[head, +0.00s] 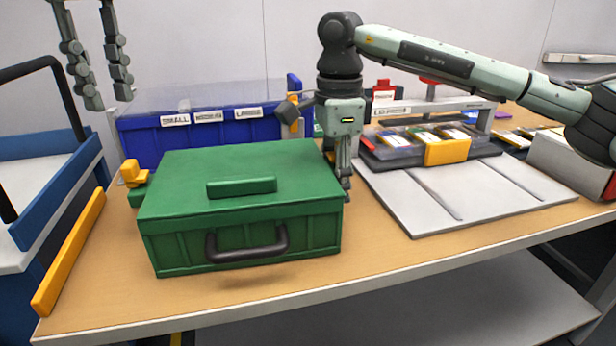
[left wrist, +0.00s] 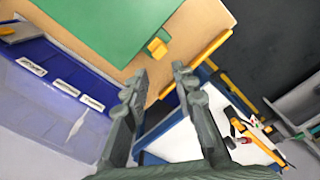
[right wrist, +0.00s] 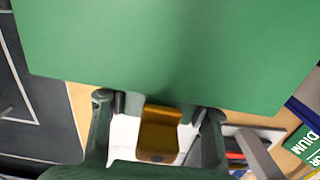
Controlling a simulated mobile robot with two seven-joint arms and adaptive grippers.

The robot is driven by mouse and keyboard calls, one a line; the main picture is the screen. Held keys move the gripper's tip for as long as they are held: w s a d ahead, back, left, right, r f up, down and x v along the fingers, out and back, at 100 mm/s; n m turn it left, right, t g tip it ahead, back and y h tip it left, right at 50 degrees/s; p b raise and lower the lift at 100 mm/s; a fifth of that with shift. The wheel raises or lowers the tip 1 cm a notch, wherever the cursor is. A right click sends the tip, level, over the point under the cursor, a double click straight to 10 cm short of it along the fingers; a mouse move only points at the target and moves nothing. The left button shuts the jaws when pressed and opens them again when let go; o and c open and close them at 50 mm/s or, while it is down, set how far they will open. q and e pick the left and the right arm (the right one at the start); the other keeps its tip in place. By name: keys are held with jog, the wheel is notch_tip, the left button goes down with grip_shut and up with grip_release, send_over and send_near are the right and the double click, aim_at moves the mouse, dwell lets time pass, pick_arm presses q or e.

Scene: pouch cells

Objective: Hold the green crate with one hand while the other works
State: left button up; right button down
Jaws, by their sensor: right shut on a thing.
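The green crate (head: 240,205) stands on the wooden table with its lid on, a bar on top and a dark handle in front. Its green top also shows in the left wrist view (left wrist: 105,25) and fills the upper right wrist view (right wrist: 150,50). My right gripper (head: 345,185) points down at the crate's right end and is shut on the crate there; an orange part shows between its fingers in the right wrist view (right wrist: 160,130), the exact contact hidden. My left gripper (head: 109,99) is open and empty, above and behind the crate's left end.
A blue bin (head: 150,143) with several size labels stands behind the crate. A clear tray with a yellow front (head: 447,151) sits on a grey board (head: 440,215) at right. A blue-sided cart (head: 60,190) and a yellow bar (head: 70,255) are at left.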

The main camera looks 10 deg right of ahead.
pick_arm(q)
jog(key=c, duration=0.5)
jog(key=shift+a+f, duration=0.1)
grip_shut()
jog(key=a+f+n+h, duration=0.2)
jog(key=a+n+h, duration=0.4)
jog(key=a, duration=0.8)
jog(key=h, duration=0.3)
jog(key=shift+a+f+n, duration=0.4)
